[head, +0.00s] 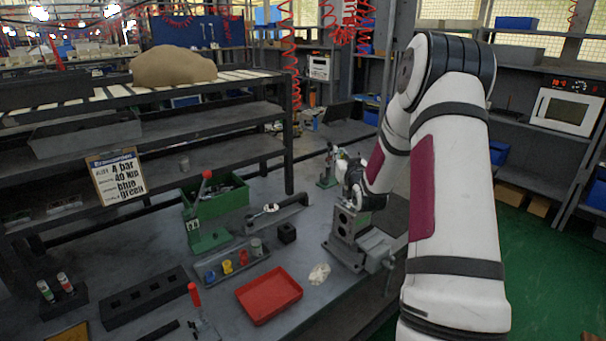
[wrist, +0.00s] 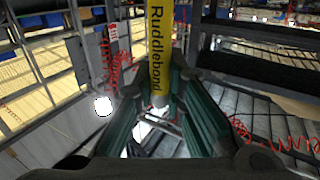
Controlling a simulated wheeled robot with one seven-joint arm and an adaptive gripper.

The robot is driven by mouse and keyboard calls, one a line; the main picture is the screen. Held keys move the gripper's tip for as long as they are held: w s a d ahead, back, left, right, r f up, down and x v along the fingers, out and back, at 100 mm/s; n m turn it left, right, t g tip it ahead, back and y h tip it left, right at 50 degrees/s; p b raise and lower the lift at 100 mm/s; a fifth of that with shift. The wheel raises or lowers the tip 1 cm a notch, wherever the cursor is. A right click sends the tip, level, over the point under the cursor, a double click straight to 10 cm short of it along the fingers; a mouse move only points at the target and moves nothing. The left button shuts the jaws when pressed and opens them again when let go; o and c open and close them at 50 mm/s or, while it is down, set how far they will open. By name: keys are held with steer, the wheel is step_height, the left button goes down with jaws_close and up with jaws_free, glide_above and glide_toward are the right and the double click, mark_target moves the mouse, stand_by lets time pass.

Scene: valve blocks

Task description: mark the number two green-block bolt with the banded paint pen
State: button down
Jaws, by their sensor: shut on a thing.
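My gripper (head: 353,186) is low over the bench, just above and behind a grey block with round holes (head: 345,224) held in a vise. In the wrist view, my gripper (wrist: 160,103) is shut on a yellow cylinder (wrist: 158,45) lettered "Ruddlebond" between its green-lined fingers. I see no band on the part that shows, and its far end is out of view. Two pale pens with green and red parts (head: 55,286) stand in a dark rack at the bench's left. I cannot make out a numbered bolt; my arm hides part of the vise area.
A red tray (head: 269,295) lies at the front of the bench. A grey tray with small coloured parts (head: 231,263) and a green box (head: 216,201) are behind it. A clipboard sign (head: 116,178) stands at left. A dark shelf rack (head: 200,122) rises behind.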

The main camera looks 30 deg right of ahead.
steer(key=s+d+r+m+h, duration=0.1)
steer(key=s+d+r, duration=0.1)
steer(key=d, duration=0.5)
steer(key=shift+s+r+g, duration=0.15)
steer(key=shift+s+g, duration=0.25)
steer(key=shift+s, duration=0.15)
steer(key=shift+f+b, duration=1)
steer(key=shift+f, duration=1.7)
steer(key=shift+f, duration=0.25)
steer(key=shift+r+p, duration=0.95)
steer(key=shift+r, duration=1.55)
